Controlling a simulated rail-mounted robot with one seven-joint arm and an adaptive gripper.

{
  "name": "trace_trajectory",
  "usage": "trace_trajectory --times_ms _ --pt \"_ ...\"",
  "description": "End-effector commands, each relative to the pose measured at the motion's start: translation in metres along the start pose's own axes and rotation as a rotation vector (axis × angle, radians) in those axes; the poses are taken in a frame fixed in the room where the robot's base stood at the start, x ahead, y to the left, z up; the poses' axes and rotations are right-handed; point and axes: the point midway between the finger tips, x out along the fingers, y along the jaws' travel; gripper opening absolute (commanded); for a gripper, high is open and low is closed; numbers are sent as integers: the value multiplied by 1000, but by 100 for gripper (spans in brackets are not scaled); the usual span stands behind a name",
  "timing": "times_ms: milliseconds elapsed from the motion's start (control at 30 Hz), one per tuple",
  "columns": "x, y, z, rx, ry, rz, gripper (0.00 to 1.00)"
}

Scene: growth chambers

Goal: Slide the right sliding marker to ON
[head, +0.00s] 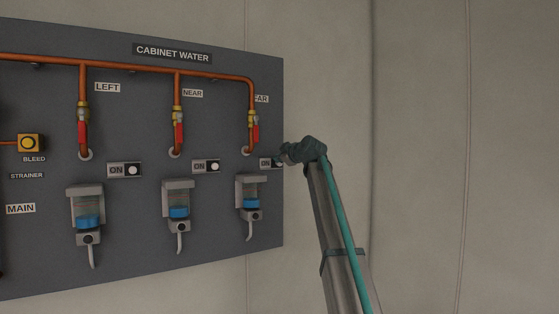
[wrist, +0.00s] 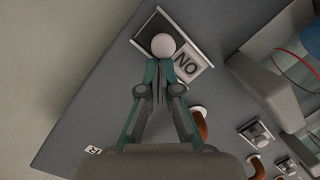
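The right sliding marker (head: 266,162) is on the panel below the FAR valve, and its ON label shows at its left. My gripper (head: 283,156) is at the marker's right end and hides part of it. In the wrist view the marker's white round knob (wrist: 163,45) stands out from the dark part of the slot, and the ON label (wrist: 187,65) is uncovered beside it. My gripper's fingers (wrist: 159,72) are close together, with the tips at the knob. Contact with the knob cannot be told.
The near marker (head: 206,166) and left marker (head: 125,170) have their knobs right of ON. Red-handled valves hang from the copper pipe (head: 140,67) above. Clear bowls with blue bottoms, such as the far one (head: 251,203), are below. The wall right of the panel is bare.

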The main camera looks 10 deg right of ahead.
Motion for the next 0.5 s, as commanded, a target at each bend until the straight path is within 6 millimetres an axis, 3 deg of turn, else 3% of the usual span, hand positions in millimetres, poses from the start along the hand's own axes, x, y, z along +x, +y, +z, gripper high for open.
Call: trace_trajectory --times_ms 167,333,500 --pt "-3 3 -11 -2 0 2 0" --pt "-10 7 -36 -2 1 1 0" --pt "-50 2 -29 -1 -1 3 0"
